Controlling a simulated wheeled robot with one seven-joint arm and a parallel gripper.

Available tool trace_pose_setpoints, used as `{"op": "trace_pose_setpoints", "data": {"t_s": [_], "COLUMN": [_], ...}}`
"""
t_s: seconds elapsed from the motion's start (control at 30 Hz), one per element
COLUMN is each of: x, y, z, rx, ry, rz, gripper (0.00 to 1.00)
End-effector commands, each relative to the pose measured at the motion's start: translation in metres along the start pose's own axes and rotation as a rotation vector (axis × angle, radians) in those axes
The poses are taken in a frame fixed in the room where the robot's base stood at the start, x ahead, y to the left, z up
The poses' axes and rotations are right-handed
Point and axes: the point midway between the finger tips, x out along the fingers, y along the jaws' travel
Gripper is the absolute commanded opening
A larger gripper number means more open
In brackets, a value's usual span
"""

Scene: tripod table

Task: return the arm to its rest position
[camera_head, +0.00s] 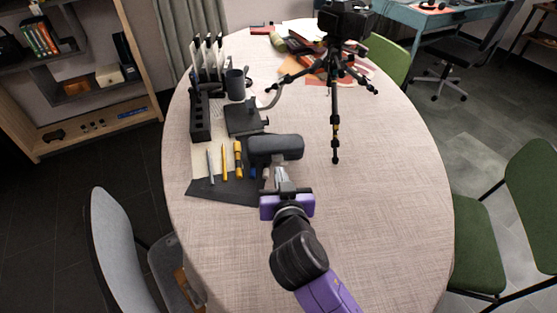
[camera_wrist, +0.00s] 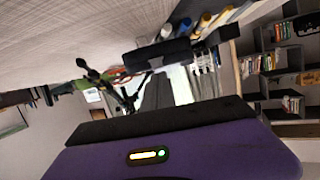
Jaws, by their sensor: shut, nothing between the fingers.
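My arm reaches in from the bottom of the head view, with black and purple links. My purple housing with a small lit indicator fills the bottom.
A black tripod (camera_head: 335,75) stands on the table beyond my gripper, to the right. A black rack (camera_head: 200,115), a dark mug (camera_head: 236,84) and several pens (camera_head: 224,160) lie left. Chairs (camera_head: 115,240) flank the table. The table's right front is clear.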

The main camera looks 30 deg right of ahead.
Motion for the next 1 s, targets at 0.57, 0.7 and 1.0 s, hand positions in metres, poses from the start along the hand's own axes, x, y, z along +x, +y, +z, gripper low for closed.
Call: {"op": "trace_pose_setpoints", "data": {"t_s": [0.57,0.7,1.0], "x": [-0.027,-0.029,-0.084], "y": [-0.001,-0.018,-0.045], "z": [0.019,0.006,-0.003], "rx": [-0.013,-0.075,-0.185], "ry": [0.002,0.049,0.179], "rz": [-0.001,-0.072,-0.325], "gripper": [0.0,0.0,0.0]}}
